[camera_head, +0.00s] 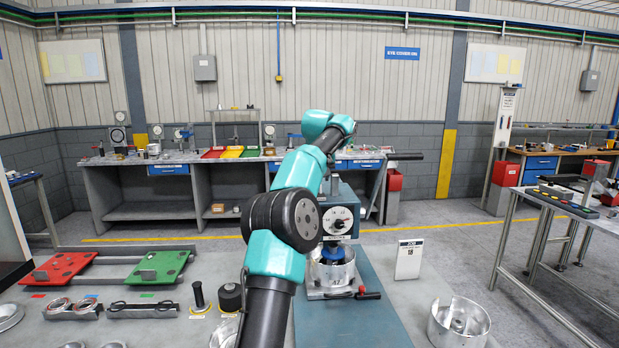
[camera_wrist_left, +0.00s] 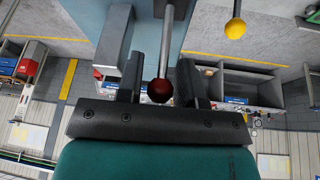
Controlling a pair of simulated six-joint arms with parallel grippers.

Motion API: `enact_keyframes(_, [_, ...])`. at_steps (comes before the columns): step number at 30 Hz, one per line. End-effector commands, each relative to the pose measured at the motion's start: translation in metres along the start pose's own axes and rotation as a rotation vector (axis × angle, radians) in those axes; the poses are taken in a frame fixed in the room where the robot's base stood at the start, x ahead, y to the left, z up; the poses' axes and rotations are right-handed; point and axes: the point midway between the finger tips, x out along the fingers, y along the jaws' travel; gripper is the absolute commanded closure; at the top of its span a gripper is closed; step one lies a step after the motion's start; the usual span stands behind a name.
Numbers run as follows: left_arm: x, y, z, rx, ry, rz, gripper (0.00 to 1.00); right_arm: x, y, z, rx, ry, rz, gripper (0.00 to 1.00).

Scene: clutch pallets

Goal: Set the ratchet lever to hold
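In the left wrist view a metal rod (camera_wrist_left: 165,45) ends in a dark red ball knob (camera_wrist_left: 159,90). This lever lies between the two dark fingers of my left gripper (camera_wrist_left: 160,80), which are apart, with a small gap beside the knob. In the head view my teal and black arm rises in front of the press (camera_head: 340,215), which has a white dial, and hides much of its upper part. The gripper and the red knob are hidden there. A second rod with a yellow ball knob (camera_wrist_left: 235,28) stands apart from the gripper. My right gripper is not visible.
A metal cylinder with a blue top (camera_head: 333,257) sits under the press. A black-and-red handle (camera_head: 368,295) sticks out beside it. A metal drum (camera_head: 460,322) and a sign card (camera_head: 409,259) stand to the right. Red (camera_head: 58,268) and green (camera_head: 160,266) plates lie left.

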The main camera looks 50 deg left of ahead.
Motion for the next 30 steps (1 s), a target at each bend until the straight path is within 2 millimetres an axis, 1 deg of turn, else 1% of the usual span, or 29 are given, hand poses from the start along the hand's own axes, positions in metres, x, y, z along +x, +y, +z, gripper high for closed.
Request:
enact_keyframes(4, [0.0072, 0.0048, 0.0001, 0.005, 0.0, 0.002, 0.66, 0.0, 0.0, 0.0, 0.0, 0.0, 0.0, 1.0])
enact_keyframes(12, [0.0078, 0.0049, 0.0, 0.005, 0.0, 0.002, 0.67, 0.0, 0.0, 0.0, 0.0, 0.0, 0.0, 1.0])
enact_keyframes(22, [0.0076, 0.0047, 0.0, 0.005, 0.0, 0.002, 0.99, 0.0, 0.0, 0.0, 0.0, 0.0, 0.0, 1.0])
enact_keyframes(23, [0.0076, 0.0047, 0.0, 0.005, 0.0, 0.002, 1.0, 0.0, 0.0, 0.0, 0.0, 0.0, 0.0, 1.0])
enact_keyframes(30, [0.0075, 0.0048, 0.0, 0.005, 0.0, 0.002, 1.0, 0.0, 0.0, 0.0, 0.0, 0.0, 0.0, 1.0])
